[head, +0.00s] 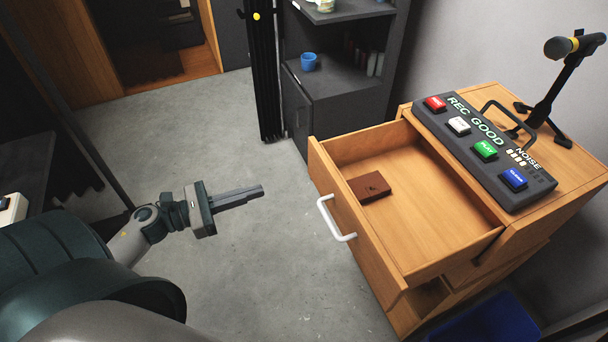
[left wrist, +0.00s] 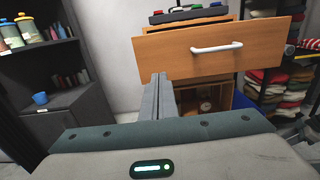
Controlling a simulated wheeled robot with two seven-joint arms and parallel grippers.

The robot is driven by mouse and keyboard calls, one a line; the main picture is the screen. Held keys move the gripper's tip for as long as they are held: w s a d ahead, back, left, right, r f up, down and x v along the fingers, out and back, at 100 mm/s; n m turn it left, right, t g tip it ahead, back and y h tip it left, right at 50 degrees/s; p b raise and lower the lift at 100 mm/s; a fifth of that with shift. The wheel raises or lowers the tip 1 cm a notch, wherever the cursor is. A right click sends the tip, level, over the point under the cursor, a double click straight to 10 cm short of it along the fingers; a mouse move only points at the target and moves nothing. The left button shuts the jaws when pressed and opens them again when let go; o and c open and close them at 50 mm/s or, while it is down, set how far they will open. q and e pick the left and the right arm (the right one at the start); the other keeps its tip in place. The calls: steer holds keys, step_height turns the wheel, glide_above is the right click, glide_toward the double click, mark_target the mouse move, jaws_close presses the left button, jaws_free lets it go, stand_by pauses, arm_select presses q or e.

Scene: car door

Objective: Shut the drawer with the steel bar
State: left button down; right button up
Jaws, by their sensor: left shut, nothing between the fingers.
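The wooden drawer (head: 362,220) with a pale, white-looking bar handle (head: 336,219) stands pulled well out of its cabinet (head: 560,200). A small brown wallet-like item (head: 369,187) lies inside it. My left gripper (head: 258,191) is shut and empty, left of the drawer front and apart from it, with its fingers pointing toward the drawer. In the left wrist view, the shut fingers (left wrist: 158,82) point at the drawer front (left wrist: 170,55), below and left of the bar handle (left wrist: 217,48). My right gripper is not in view.
A button panel (head: 485,150) and a microphone on a stand (head: 548,90) are on the cabinet top. A dark shelf unit (head: 335,100) holding a blue cup (head: 308,62) stands behind. A blue bin (head: 490,320) is at the cabinet's foot. Grey floor (head: 240,130) is clear around my gripper.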

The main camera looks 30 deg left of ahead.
mark_target(318, 172)
arm_select(q)
steer(key=shift+w, duration=0.1)
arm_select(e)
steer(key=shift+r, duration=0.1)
